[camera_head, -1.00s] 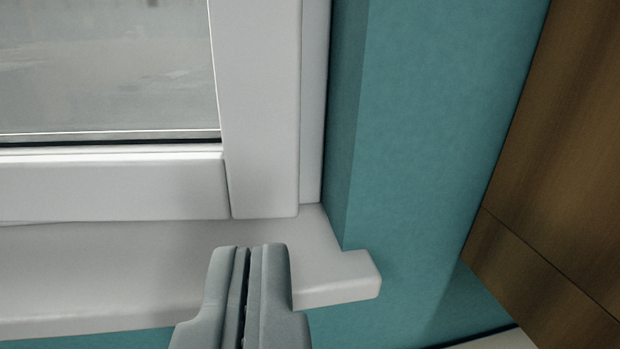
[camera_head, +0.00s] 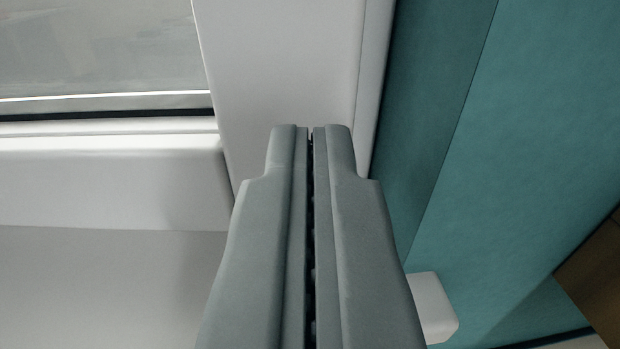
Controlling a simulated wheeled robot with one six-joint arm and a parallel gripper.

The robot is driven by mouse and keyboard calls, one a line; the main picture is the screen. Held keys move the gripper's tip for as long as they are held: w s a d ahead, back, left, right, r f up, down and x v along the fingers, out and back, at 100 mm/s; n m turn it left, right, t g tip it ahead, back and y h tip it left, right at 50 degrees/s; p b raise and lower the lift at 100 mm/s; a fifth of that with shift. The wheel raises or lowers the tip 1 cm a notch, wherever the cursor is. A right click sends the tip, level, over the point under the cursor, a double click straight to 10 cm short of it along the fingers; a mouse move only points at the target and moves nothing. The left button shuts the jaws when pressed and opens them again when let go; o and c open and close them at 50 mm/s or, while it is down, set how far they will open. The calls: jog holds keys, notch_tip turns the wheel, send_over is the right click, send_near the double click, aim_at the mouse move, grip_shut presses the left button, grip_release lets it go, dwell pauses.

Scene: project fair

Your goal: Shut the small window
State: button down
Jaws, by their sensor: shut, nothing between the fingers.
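The small window (camera_head: 285,60) has a white frame, and its lower right corner fills the upper left of the view. Its grey pane (camera_head: 100,50) shows at the top left. My gripper (camera_head: 311,130) is shut and empty, with its fingertips in front of the right upright of the window frame. I cannot tell whether the fingertips touch it. The gripper hides the lower end of that upright. No handle shows, and I cannot tell how far the window stands open.
A white sill (camera_head: 90,285) runs below the window, and its right end (camera_head: 432,307) shows beside my gripper. A teal wall (camera_head: 520,130) stands to the right. A brown wooden surface (camera_head: 595,270) is at the right edge.

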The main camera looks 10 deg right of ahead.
aim_at(315, 87)
jog(key=shift+w+d, duration=0.15)
jog(key=shift+w, duration=1.35)
jog(key=w, duration=0.5)
jog(key=shift+w+d, duration=0.2)
jog(key=shift+d, duration=0.05)
jog(key=shift+w+r, duration=0.15)
jog(key=shift+r, duration=0.25)
jog(key=shift+d, duration=0.2)
